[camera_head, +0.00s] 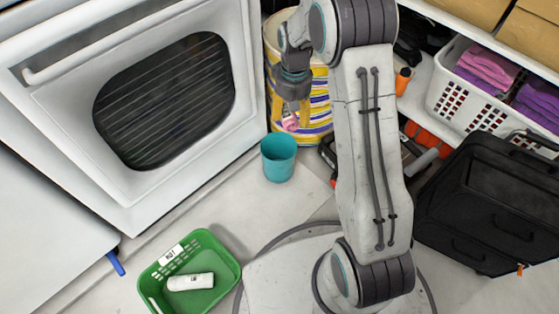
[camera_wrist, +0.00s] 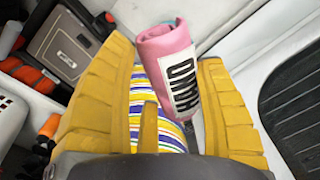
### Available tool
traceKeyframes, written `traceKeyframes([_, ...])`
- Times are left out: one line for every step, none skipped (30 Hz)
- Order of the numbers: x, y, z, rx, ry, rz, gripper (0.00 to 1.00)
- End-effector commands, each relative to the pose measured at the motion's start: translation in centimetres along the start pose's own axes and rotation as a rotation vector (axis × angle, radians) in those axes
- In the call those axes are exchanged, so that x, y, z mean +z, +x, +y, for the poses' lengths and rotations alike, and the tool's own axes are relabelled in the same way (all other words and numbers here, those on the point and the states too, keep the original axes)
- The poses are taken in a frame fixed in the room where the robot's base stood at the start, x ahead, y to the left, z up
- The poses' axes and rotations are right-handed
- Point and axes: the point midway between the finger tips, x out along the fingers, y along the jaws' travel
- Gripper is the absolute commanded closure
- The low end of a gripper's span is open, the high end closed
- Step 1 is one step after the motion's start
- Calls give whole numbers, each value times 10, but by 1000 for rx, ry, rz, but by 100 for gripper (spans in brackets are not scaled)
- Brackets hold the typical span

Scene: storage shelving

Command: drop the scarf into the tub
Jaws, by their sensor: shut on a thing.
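The scarf (camera_wrist: 163,43) looks like a pink rolled cloth with a white lettered label. It is between the two yellow fingers of my gripper (camera_wrist: 166,82) in the wrist view. In the head view, my gripper (camera_head: 289,112) points down in front of the striped bin, and a little of the pink scarf (camera_head: 290,124) shows at its tips. My gripper is shut on the scarf and holds it above the floor. A green tub (camera_head: 229,264) with a white label stands on the floor at the lower left, well away from my gripper. A white object lies in it.
A teal cup (camera_head: 278,158) stands on the floor just below my gripper. The striped bin (camera_head: 318,110) is behind it. A white oven (camera_head: 165,95) is at the left. A white basket (camera_head: 460,100) of folded cloths and a black case (camera_head: 485,205) are at the right.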

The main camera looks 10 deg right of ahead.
Motion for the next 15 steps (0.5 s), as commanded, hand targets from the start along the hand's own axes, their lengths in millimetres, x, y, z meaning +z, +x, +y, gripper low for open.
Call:
traceKeyframes([7,21,1,0,3,-10,66])
traceKeyframes([10,32,2,0,5,-12,66])
traceKeyframes([12,49,3,0,8,-12,67])
traceKeyframes([12,62,4,0,10,-13,67])
traceKeyframes([12,76,5,0,12,-12,67])
traceKeyframes([11,93,6,0,15,-11,67])
traceKeyframes([10,107,7,0,17,-11,67])
traceKeyframes([8,118,8,0,19,-10,67])
traceKeyframes([6,133,9,0,21,-9,67])
traceKeyframes([3,144,10,0,23,-7,67])
traceKeyframes([0,154,11,0,28,-8,67])
traceKeyframes([-5,168,12,0,40,-5,67])
traceKeyframes([-9,178,12,0,52,-4,67])
traceKeyframes([-14,186,13,0,71,-3,67])
traceKeyframes([-21,197,13,0,100,-1,67])
